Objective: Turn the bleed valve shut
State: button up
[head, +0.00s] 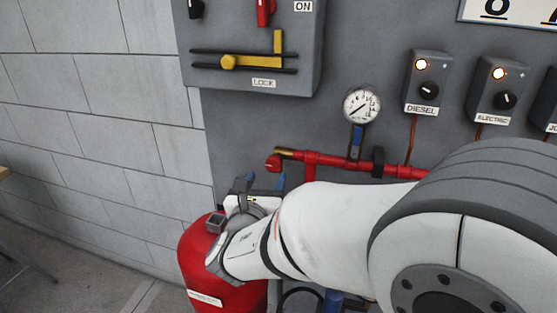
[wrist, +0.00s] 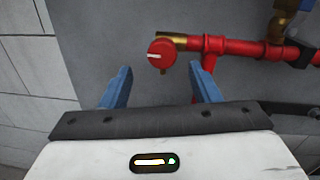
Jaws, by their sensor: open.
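A round red knob (wrist: 162,54) with a white pointer line sits at the left end of the red pipe, by a brass fitting; it looks like the bleed valve. Its white line lies roughly level in the wrist view. The knob also shows in the head view (head: 273,163). My gripper (wrist: 160,72) is open, its two blue fingers apart and empty. In the wrist view the knob appears between and just beyond the fingertips, with no contact visible. In the head view my gripper (head: 266,180) is just below the knob.
The red pipe (wrist: 240,48) runs right along the grey panel. A pressure gauge (head: 362,105) with a blue-handled valve (head: 357,138) stands above it. A red cylinder (head: 200,262) is below my wrist. A lock box (head: 250,45) and a diesel switch box (head: 427,82) are higher up.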

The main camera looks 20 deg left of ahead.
aim_at(273, 167)
jog(key=w, duration=0.4)
jog(key=w+a+p, duration=0.1)
jog(key=w, duration=0.2)
jog(key=shift+c, duration=0.5)
